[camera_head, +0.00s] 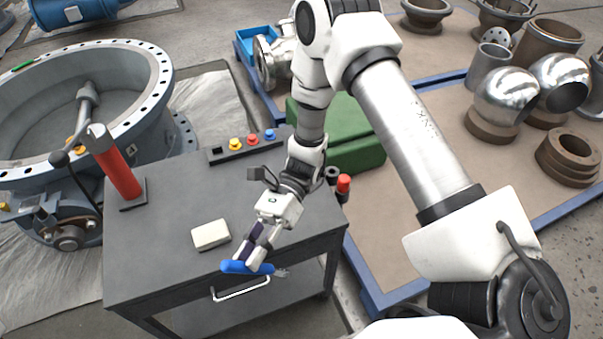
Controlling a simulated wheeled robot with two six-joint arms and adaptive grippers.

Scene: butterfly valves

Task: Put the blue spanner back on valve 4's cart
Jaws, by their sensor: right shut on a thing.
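My right gripper (256,254) is shut on the blue spanner (236,267), which has a blue handle and a short grey end to the right. The gripper points down near the front edge of a dark grey cart (165,256). In the picture the spanner overlaps that front edge, just above the cart's pull handle; its height over the top cannot be told. No valve number is readable on the cart. A large blue-grey valve (140,58) stands at the left beside the cart. My left gripper is not in view.
On the cart top are a white block (211,235), a red cylinder (118,172) on a dark base, and a black strip with coloured knobs (235,146). A green case (352,150) and a pallet of metal fittings (505,90) lie beyond. The cart's front left is clear.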

